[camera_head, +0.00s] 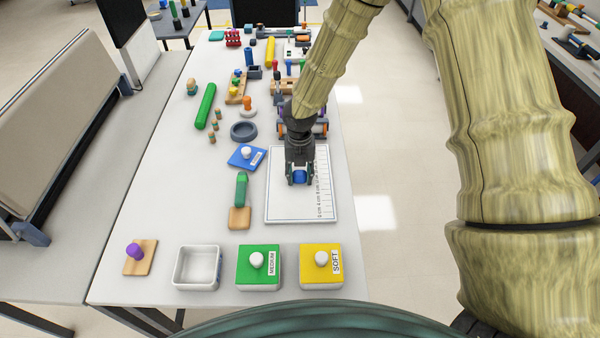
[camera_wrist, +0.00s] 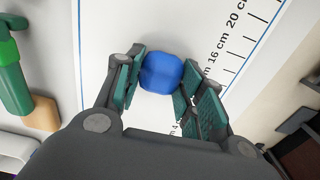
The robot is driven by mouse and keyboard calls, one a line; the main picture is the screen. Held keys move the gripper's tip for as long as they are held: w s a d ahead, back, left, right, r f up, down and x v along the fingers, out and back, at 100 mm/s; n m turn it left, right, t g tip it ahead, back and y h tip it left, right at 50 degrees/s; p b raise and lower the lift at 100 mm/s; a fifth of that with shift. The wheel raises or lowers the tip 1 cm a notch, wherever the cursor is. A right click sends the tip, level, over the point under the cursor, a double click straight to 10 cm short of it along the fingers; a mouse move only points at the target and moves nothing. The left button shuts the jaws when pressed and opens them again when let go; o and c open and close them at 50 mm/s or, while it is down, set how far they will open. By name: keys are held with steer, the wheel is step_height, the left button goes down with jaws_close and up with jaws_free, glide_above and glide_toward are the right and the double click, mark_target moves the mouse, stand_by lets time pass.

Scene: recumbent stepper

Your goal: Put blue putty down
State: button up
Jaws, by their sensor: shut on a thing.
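The blue putty (camera_wrist: 161,73) is a rounded lump between the finger pads of my gripper (camera_wrist: 158,85) in the wrist view. In the head view the blue putty (camera_head: 299,176) shows at the fingertips of my gripper (camera_head: 300,180). My gripper points down over the white measuring board (camera_head: 285,207), which has a blue edge and a centimetre scale along its right side. My gripper is shut on the putty. I cannot tell whether the putty touches the board.
A green-handled tool (camera_head: 241,189) with a wooden block lies left of the board. A white open tub (camera_head: 197,267), a green box (camera_head: 258,266) and a yellow box (camera_head: 320,266) stand along the front. A blue lid (camera_head: 244,157) and a grey ring (camera_head: 244,131) lie behind left.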

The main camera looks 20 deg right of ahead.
mark_target(300, 175)
steer(key=o, duration=1)
steer(key=shift+f, duration=0.1)
step_height(300, 175, up, 12)
steer(key=b, duration=0.1)
steer(key=shift+r+b, duration=0.2)
steer(key=shift+b, duration=0.2)
